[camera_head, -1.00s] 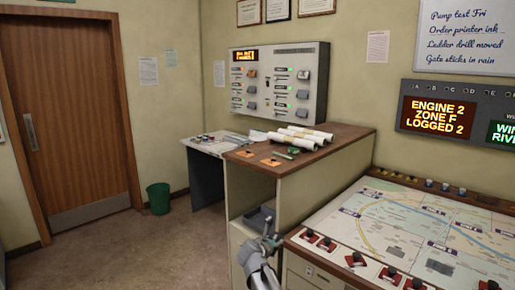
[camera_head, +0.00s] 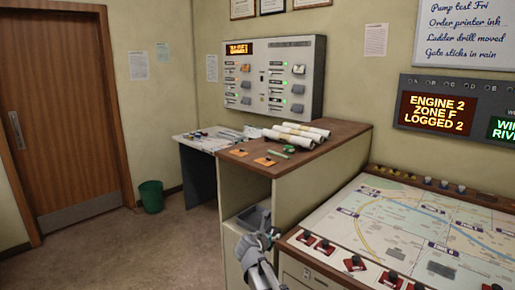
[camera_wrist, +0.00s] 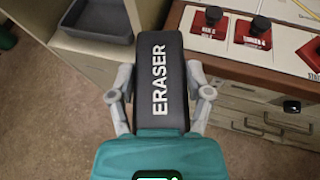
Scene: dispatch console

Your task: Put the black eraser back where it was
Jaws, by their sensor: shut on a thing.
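My gripper (camera_wrist: 160,97) is shut on the black eraser (camera_wrist: 160,55), with a finger on each side of it. White letters on the eraser read ERASER. In the head view my gripper (camera_head: 262,240) is low at the front, beside the left end of the map console and in front of the cabinet's open shelf. The eraser is too small to make out clearly there. In the wrist view the eraser is held above the floor, between the shelf and the console edge.
A grey tray (camera_head: 252,219) sits in the cabinet's shelf. The wooden cabinet top (camera_head: 338,139) holds white paper rolls (camera_head: 291,138) and orange items. The map console (camera_head: 430,225) has red-based knobs along its front. The whiteboard (camera_head: 466,35) hangs at upper right.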

